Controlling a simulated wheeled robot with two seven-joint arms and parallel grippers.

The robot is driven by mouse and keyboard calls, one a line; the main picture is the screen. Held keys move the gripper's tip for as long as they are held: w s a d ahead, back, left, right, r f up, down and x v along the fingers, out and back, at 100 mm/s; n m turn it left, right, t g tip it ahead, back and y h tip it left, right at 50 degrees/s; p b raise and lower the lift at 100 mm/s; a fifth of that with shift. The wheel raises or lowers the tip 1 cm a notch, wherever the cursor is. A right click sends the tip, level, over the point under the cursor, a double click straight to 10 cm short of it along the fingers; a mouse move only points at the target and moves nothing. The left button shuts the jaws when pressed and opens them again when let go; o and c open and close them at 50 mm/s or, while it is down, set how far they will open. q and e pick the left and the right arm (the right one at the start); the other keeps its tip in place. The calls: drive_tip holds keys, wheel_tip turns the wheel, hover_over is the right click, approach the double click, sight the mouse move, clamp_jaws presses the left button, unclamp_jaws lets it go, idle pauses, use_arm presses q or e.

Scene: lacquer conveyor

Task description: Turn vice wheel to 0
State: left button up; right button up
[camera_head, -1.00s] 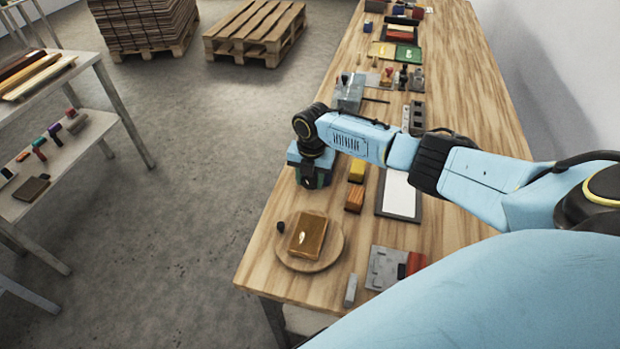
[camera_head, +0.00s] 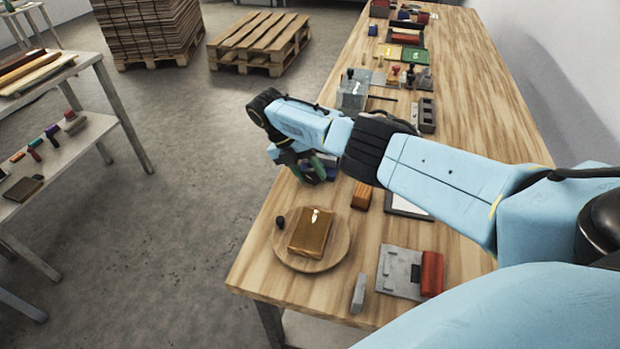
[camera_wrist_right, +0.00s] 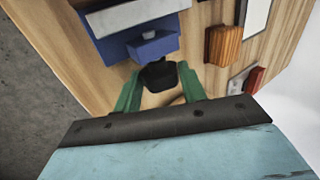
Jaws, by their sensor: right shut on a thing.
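The blue vice (camera_wrist_right: 152,45) with a pale grey top shows at the upper left in the right wrist view. In the head view my right arm mostly hides it. My right gripper (camera_wrist_right: 158,82) has its green fingers on either side of a dark, rounded part, the vice wheel (camera_wrist_right: 158,75), and is shut on it. In the head view my right gripper (camera_head: 316,171) is low at the table's left edge, its wrist tilted. I cannot read any number on the wheel. My left gripper is not in view.
On the wooden table (camera_head: 480,110), a round board (camera_head: 335,250) holds a brown block (camera_head: 309,232). An orange-brown block (camera_head: 362,196) and a grey plate with a red block (camera_head: 431,273) lie nearby. Stamps and boxes line the far side. A shelf (camera_head: 100,125) stands left across open floor.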

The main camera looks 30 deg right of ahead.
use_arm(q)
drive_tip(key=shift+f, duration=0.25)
use_arm(e)
drive_tip(key=o, duration=1)
use_arm(q)
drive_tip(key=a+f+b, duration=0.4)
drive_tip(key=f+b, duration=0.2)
drive_tip(key=b, duration=0.1)
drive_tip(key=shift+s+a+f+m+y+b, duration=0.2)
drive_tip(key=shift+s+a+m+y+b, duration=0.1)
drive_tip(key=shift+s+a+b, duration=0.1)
use_arm(e)
drive_tip(key=v, duration=1.1)
drive_tip(key=shift+w+d+r, duration=0.15)
drive_tip(key=shift+r, duration=0.05)
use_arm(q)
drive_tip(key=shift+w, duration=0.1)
use_arm(e)
drive_tip(key=shift+f, duration=0.1)
